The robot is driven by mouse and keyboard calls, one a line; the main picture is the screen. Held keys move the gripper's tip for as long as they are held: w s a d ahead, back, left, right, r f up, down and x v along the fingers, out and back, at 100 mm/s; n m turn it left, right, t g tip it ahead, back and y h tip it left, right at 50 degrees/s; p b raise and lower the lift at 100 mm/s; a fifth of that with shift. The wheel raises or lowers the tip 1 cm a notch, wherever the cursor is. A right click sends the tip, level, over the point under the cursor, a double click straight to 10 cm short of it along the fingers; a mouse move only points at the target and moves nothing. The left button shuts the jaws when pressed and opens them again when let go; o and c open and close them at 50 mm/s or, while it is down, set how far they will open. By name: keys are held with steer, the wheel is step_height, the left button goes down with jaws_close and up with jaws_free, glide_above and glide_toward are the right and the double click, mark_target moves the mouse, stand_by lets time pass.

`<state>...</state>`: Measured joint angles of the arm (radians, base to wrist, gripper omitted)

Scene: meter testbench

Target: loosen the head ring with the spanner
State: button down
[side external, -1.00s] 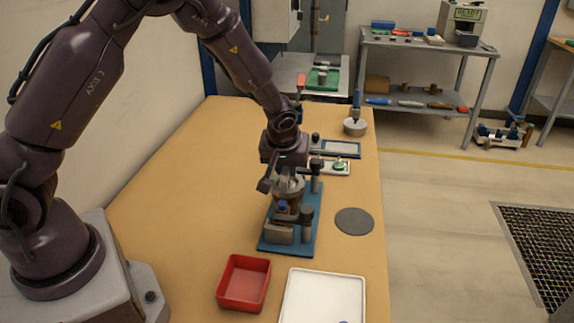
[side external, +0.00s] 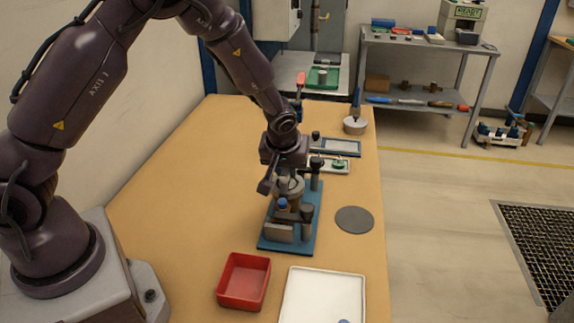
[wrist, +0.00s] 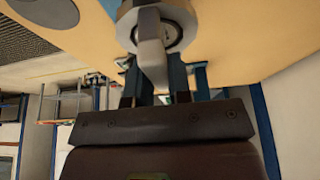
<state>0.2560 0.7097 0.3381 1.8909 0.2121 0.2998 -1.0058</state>
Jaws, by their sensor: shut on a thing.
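My gripper (side external: 287,174) points down over the meter fixture on the blue base plate (side external: 309,229). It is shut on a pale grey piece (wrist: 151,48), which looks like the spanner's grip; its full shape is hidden. In the wrist view this piece lies across the round meter head with its pale ring (wrist: 188,22). The head also shows just below my gripper in the side view (side external: 291,187). I cannot tell exactly how the spanner sits on the ring.
Dark posts (side external: 307,212) and a blue-capped part (side external: 282,203) stand close around the meter. A red bin (side external: 244,282) and a white tray (side external: 322,298) are in front. A grey disc (side external: 354,220) lies to the right. The table's left side is clear.

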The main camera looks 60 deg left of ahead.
steer(key=shift+f, duration=0.3)
stand_by(0.7)
